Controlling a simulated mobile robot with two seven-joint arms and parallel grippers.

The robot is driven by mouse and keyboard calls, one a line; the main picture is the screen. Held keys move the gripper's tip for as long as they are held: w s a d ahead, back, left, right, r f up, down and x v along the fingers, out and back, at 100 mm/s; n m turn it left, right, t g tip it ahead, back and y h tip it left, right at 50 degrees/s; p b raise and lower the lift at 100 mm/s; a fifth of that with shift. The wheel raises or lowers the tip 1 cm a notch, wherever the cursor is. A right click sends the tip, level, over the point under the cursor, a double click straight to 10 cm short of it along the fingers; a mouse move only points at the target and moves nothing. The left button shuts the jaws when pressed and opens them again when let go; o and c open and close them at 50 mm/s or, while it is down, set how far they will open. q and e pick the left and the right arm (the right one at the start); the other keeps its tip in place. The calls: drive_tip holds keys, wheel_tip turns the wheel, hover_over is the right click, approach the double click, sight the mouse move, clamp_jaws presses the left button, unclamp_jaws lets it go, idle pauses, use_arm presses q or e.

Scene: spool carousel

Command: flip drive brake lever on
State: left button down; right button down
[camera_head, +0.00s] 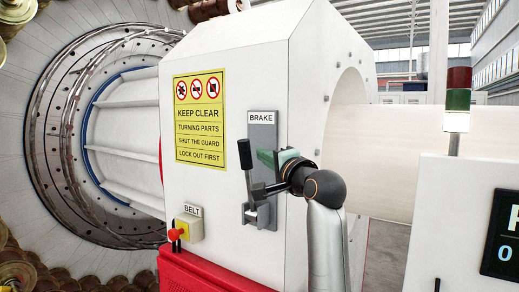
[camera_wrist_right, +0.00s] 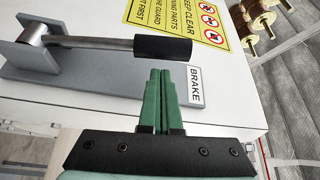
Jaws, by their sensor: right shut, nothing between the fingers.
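The brake lever has a black grip (camera_head: 245,154) and a metal rod. It stands upright on a grey plate (camera_head: 262,135) labelled BRAKE, tilted slightly left, with its pivot near the plate's lower end. My right gripper (camera_head: 264,157) has green fingers, shut and empty, just right of the grip. In the right wrist view the closed fingertips (camera_wrist_right: 160,73) point toward the black grip (camera_wrist_right: 163,46), with a small apparent gap; exact depth between them is hard to tell. The rod runs left to the pivot (camera_wrist_right: 32,34). My left gripper is not in view.
A yellow warning sign (camera_head: 200,118) is left of the plate on the white housing (camera_head: 255,50). A red BELT button (camera_head: 175,234) is lower left. A red and green signal lamp (camera_head: 458,90) and a display panel (camera_head: 502,235) stand at right.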

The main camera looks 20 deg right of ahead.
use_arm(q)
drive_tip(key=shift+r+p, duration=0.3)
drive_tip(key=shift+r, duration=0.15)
use_arm(e)
drive_tip(key=shift+w+a+r, duration=0.1)
drive_tip(key=shift+w+a, duration=0.1)
drive_tip(key=shift+w, duration=1.1)
